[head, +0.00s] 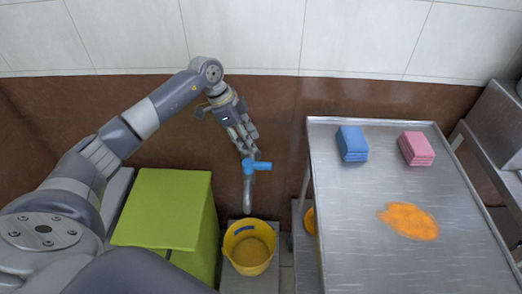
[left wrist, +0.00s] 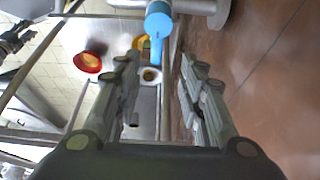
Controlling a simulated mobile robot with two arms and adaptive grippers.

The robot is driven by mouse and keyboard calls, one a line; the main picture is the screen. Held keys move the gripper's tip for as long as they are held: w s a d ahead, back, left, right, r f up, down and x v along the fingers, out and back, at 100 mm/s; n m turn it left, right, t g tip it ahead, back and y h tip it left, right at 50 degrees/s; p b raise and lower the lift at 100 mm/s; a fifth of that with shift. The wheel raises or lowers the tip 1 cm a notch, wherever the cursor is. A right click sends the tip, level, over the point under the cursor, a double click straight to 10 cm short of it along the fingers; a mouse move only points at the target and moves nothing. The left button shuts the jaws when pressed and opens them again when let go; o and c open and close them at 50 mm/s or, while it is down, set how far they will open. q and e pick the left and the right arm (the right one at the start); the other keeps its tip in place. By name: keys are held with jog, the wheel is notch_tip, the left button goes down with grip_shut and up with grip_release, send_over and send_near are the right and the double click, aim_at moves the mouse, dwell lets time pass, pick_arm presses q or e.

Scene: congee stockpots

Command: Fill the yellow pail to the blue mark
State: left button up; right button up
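The yellow pail (head: 236,260) stands on a low grey stand below the tap, with a blue mark (head: 243,228) on its inner wall. The tap has a blue handle (head: 262,165) and a grey spout (head: 247,195) that points down over the pail. I see no clear stream, and I cannot tell the level inside. My left gripper (head: 249,148) is just above the blue handle. In the left wrist view its fingers are spread apart, with nothing between them, and the blue handle (left wrist: 158,22) lies beyond the tips. My right gripper is not in view.
A green box (head: 165,205) stands left of the pail. A metal table (head: 355,235) at the right holds blue sponges (head: 352,143), pink sponges (head: 416,149) and an orange spill (head: 410,220). The left wrist view shows a red bowl (left wrist: 88,62).

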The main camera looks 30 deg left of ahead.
aim_at(262, 163)
pick_arm(q)
jog(key=x, duration=0.4)
jog(key=shift+s+d, duration=0.3)
jog(key=shift+d, duration=0.1)
jog(key=x, duration=0.5)
jog(key=shift+w+a+f, duration=0.1)
jog(key=shift+w+f, duration=0.05)
jog(key=shift+f, duration=0.05)
jog(key=shift+d+f, duration=0.2)
jog(key=shift+f, duration=0.2)
grip_shut()
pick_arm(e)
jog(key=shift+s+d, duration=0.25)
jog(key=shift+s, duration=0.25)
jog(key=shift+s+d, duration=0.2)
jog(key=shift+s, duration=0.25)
